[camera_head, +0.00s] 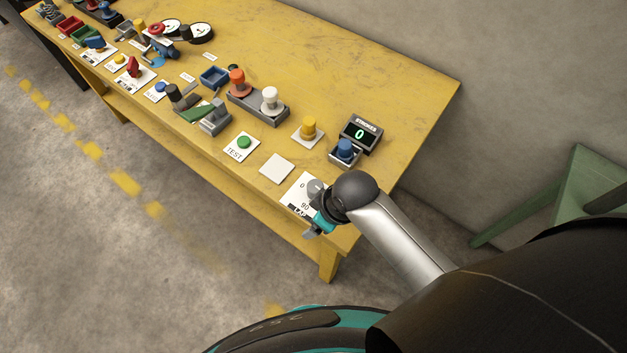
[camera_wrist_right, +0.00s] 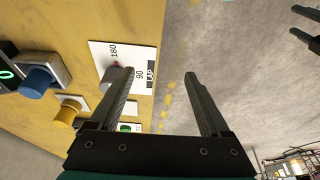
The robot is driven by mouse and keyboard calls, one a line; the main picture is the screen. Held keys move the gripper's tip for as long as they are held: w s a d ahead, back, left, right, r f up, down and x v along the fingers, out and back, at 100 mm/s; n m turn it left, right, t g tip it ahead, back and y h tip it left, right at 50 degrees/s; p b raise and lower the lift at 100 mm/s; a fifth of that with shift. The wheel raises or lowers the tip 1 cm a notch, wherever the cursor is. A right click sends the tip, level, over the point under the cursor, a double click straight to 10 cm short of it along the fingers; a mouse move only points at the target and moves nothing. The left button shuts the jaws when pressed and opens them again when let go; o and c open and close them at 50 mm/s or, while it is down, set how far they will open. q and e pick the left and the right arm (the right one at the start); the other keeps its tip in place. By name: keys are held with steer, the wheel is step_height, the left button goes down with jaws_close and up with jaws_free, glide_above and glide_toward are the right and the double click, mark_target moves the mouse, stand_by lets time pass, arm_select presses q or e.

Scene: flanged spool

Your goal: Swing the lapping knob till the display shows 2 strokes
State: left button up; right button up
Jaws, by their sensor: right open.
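The lapping knob (camera_head: 315,187) is a grey round knob on a white plate (camera_head: 293,203) marked 0 and 90, at the table's near right corner. In the right wrist view the knob (camera_wrist_right: 110,74) is partly hidden behind one finger, and the plate (camera_wrist_right: 104,51) also reads 180. The display (camera_head: 360,133), a dark box labelled strokes, shows a green 0. My right gripper (camera_head: 311,234) is beside the plate at the table's front edge. My left gripper is not in view.
A blue knob (camera_head: 345,149) stands by the display, a yellow knob (camera_head: 308,127) to its left. Several other devices fill the table's far end. A green stand (camera_head: 580,190) is at right.

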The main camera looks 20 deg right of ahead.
steer(key=w+a+r+n+g+p, duration=0.1)
steer(key=w+a+r+n+p, duration=0.1)
steer(key=w+r+n, duration=0.5)
step_height(320, 180, up, 4)
steer(key=n+g+h, duration=0.2)
steer(key=n, duration=0.5)
glide_above(316, 186)
step_height(316, 186, down, 15)
steer(key=shift+a+r+b, duration=0.1)
steer(key=shift+r+b, duration=0.05)
steer(key=shift+b, duration=0.95)
jaws_close()
